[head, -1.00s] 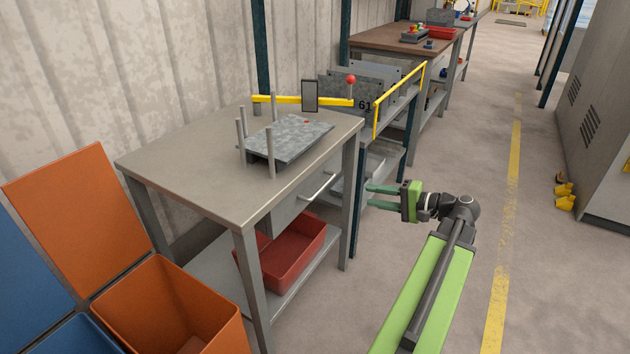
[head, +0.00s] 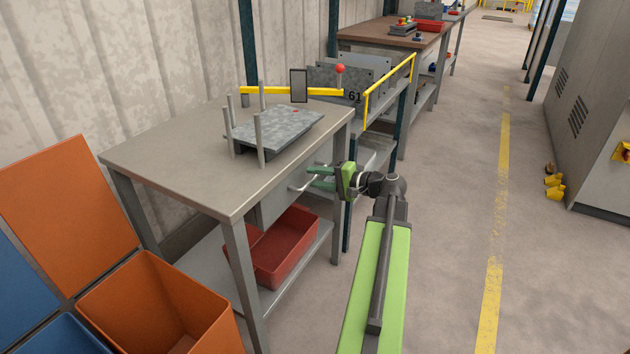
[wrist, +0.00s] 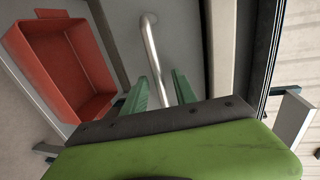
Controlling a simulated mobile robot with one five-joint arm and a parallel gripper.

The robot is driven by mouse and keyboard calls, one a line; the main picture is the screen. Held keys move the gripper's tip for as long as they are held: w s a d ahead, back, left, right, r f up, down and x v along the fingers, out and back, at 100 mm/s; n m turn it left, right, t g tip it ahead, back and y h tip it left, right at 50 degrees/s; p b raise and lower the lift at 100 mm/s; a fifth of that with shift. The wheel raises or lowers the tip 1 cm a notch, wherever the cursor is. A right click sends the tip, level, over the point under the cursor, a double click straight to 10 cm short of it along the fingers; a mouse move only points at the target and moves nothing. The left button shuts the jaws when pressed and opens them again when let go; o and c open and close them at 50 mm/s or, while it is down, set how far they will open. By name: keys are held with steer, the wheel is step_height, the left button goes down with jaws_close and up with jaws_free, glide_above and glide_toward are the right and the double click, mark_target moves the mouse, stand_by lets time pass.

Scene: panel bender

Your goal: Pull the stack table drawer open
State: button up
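The stack table (head: 180,155) stands at the left in the head view, with its grey drawer (head: 275,203) under the top. The drawer's bar handle (head: 306,184) sticks out from its front, and the drawer looks shut. My gripper (head: 318,179) is beside the handle at the drawer's right end. In the wrist view the handle (wrist: 152,50) runs down between the two green fingers (wrist: 160,90) of my open gripper. The fingers stand apart on either side of it. Whether either touches the handle cannot be told.
A red bin (head: 285,245) sits on the table's lower shelf. A metal stack (head: 278,126) with upright posts lies on top. A dark table leg (head: 347,220) is close to my gripper. Orange bins (head: 160,305) stand at the front left.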

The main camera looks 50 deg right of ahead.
steer(key=shift+w+a+f, duration=0.1)
steer(key=shift+w+a, duration=0.05)
steer(key=shift+w, duration=0.35)
steer(key=shift+c, duration=0.4)
jaws_close()
stand_by(0.7)
